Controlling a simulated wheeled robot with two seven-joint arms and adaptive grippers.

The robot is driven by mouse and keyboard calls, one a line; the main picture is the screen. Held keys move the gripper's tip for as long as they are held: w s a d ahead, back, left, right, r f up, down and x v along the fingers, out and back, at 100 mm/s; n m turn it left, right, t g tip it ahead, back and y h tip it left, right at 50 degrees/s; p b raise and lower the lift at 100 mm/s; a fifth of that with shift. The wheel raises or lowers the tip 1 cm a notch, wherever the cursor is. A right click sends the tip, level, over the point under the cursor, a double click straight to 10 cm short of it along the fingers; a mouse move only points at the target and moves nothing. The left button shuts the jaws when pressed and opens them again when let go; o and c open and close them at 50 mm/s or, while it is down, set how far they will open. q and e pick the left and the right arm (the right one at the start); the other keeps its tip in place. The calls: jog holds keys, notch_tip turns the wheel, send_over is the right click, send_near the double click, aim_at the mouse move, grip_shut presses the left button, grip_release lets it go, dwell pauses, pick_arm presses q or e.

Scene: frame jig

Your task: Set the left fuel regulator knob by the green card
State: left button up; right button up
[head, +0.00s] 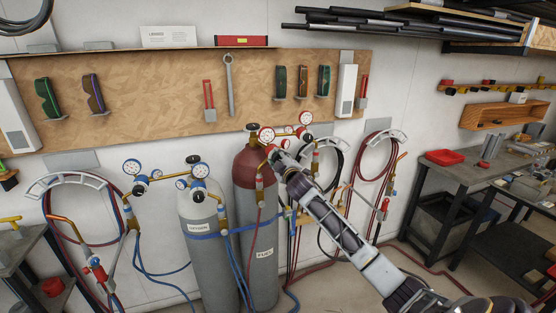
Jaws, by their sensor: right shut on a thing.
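The fuel cylinder (258,220), grey with a dark red top, stands beside the grey oxygen cylinder (197,252). Red-rimmed fuel gauges (266,135) sit at its top, with more red-rimmed gauges (305,118) just to the right. My right gripper (273,154) reaches in from the lower right and is shut at the left fuel regulator, just below its gauges. The gripper covers the knob, so its setting is hidden. I cannot make out a green card. My left gripper is not in view.
Blue-rimmed oxygen gauges (132,166) sit left of the cylinders. A blue strap (210,235) crosses both cylinders. Hoses hang on wall racks on both sides and trail on the floor. A wooden tool board (150,75) is behind. A workbench (455,175) stands right.

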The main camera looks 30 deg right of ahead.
jog(key=shift+f+m, duration=0.15)
jog(key=shift+m, duration=0.35)
jog(key=o, duration=1)
jog(key=shift+o, duration=0.2)
jog(key=shift+s, duration=0.15)
jog(key=v, duration=1.1)
jog(key=shift+s+a, duration=0.2)
jog(key=shift+s, duration=0.15)
jog(key=shift+a, duration=0.1)
dwell(0.4)
